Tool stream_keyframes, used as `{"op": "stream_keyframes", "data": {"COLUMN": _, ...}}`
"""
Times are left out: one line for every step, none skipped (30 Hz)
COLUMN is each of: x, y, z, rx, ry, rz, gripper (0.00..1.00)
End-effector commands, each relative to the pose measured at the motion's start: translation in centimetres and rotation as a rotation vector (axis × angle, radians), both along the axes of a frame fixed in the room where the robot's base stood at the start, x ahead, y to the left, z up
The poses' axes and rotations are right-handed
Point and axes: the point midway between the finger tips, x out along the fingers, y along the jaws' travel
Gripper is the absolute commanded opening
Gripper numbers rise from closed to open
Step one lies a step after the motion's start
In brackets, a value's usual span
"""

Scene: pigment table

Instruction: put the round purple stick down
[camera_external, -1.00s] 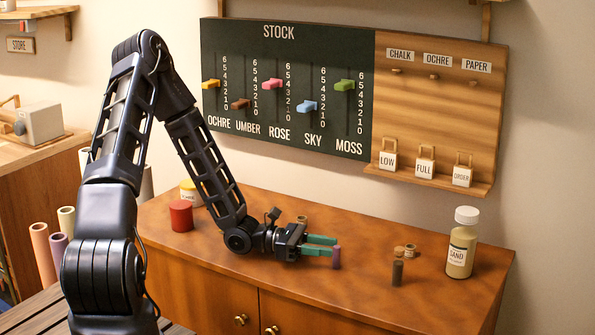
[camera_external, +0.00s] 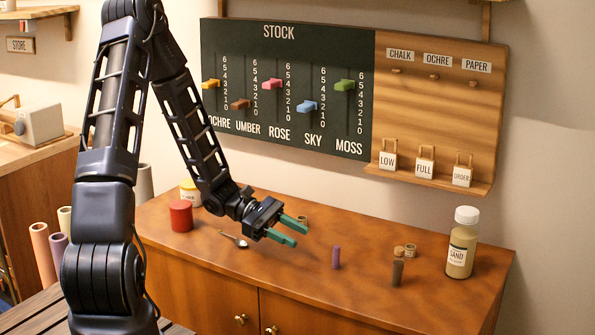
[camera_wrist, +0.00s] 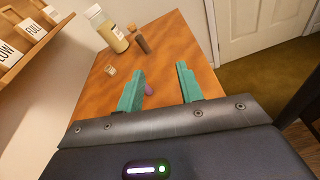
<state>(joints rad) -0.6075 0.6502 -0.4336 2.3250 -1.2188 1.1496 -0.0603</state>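The round purple stick (camera_external: 336,257) stands upright on the wooden cabinet top (camera_external: 290,265), clear of my gripper. My gripper (camera_external: 293,230) is open and empty, raised above the cabinet top to the left of the stick, its green fingers spread. In the wrist view the open fingers of my gripper (camera_wrist: 160,90) show with a gap between them. The purple stick (camera_wrist: 149,89) shows there low beside the left finger, partly hidden.
A spoon (camera_external: 236,240) and a red jar (camera_external: 181,216) are at the left. The stock board (camera_external: 285,90) hangs behind.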

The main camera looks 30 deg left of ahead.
Motion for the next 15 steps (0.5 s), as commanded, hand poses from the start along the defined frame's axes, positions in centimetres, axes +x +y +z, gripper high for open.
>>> {"op": "stream_keyframes", "data": {"x": -0.6, "y": -0.2, "z": 0.9, "rx": 0.040, "ry": -0.032, "rz": -0.037, "gripper": 0.37}}
{"op": "stream_keyframes", "data": {"x": -1.0, "y": -0.2, "z": 1.3, "rx": 0.062, "ry": -0.049, "rz": -0.060, "gripper": 0.37}}
{"op": "stream_keyframes", "data": {"x": -1.5, "y": -0.2, "z": 1.9, "rx": 0.093, "ry": -0.072, "rz": -0.087, "gripper": 0.37}}
{"op": "stream_keyframes", "data": {"x": -1.9, "y": -0.3, "z": 2.3, "rx": 0.114, "ry": -0.088, "rz": -0.108, "gripper": 0.37}}
{"op": "stream_keyframes", "data": {"x": -2.2, "y": -0.3, "z": 2.7, "rx": 0.136, "ry": -0.104, "rz": -0.130, "gripper": 0.37}}
{"op": "stream_keyframes", "data": {"x": -2.7, "y": -0.3, "z": 3.2, "rx": 0.166, "ry": -0.126, "rz": -0.156, "gripper": 0.37}}
{"op": "stream_keyframes", "data": {"x": -3.1, "y": -0.3, "z": 3.7, "rx": 0.189, "ry": -0.145, "rz": -0.176, "gripper": 0.37}}
{"op": "stream_keyframes", "data": {"x": -3.5, "y": -0.3, "z": 4.1, "rx": 0.210, "ry": -0.161, "rz": -0.197, "gripper": 0.37}}
{"op": "stream_keyframes", "data": {"x": -3.9, "y": -0.3, "z": 4.6, "rx": 0.239, "ry": -0.184, "rz": -0.222, "gripper": 0.37}}
{"op": "stream_keyframes", "data": {"x": -4.3, "y": -0.2, "z": 5.1, "rx": 0.261, "ry": -0.201, "rz": -0.242, "gripper": 0.37}}
{"op": "stream_keyframes", "data": {"x": -4.7, "y": -0.2, "z": 5.5, "rx": 0.283, "ry": -0.217, "rz": -0.261, "gripper": 0.37}}
{"op": "stream_keyframes", "data": {"x": -5.1, "y": -0.1, "z": 6.0, "rx": 0.312, "ry": -0.240, "rz": -0.287, "gripper": 0.37}}
{"op": "stream_keyframes", "data": {"x": -5.5, "y": -0.1, "z": 6.5, "rx": 0.333, "ry": -0.257, "rz": -0.307, "gripper": 0.37}}
{"op": "stream_keyframes", "data": {"x": -5.9, "y": -0.1, "z": 6.9, "rx": 0.355, "ry": -0.274, "rz": -0.326, "gripper": 0.37}}
{"op": "stream_keyframes", "data": {"x": -6.4, "y": 0.1, "z": 7.4, "rx": 0.384, "ry": -0.297, "rz": -0.349, "gripper": 0.37}}
